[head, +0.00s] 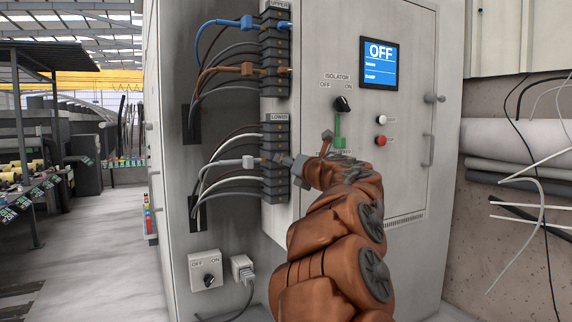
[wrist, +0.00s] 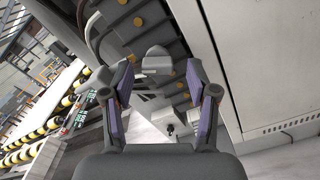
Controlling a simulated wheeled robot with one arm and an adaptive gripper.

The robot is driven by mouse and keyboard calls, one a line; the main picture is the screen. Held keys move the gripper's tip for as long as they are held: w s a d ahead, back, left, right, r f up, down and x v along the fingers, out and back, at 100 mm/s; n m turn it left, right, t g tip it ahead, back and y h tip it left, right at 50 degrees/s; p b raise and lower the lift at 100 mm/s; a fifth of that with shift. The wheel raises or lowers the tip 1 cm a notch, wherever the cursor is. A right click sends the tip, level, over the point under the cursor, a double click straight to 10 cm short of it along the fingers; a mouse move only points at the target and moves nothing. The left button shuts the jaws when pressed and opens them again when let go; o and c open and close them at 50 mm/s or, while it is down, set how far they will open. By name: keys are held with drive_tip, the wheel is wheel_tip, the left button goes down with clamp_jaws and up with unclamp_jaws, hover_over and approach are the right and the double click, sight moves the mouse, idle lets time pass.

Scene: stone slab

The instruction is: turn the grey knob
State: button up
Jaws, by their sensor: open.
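Two rotary knobs show, both dark, so I cannot tell by colour which is the grey one. One is the isolator knob (head: 343,104) on the cabinet door, tilted between its OFF and ON marks. The other is a small knob (head: 208,281) on a white box marked OFF and ON, low on the left panel. A small dark knob on a pale surface also shows between the fingers in the wrist view (wrist: 168,130). My gripper (wrist: 160,75) is open, with purple pads apart. In the head view my gripper (head: 300,167) is by the lower terminal block, apart from both knobs.
The lower terminal block (head: 275,138) and upper terminal block (head: 275,50) carry several cables. A grey plug (head: 245,162) is close to my gripper. A socket with a plug (head: 243,269) sits beside the knob box. The door has a screen (head: 380,63) reading OFF and a red button (head: 381,140).

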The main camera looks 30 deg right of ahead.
drive_tip(key=s+a, duration=0.1)
drive_tip(key=s, duration=0.9)
drive_tip(key=shift+r, duration=0.1)
drive_tip(key=shift+r, duration=0.1)
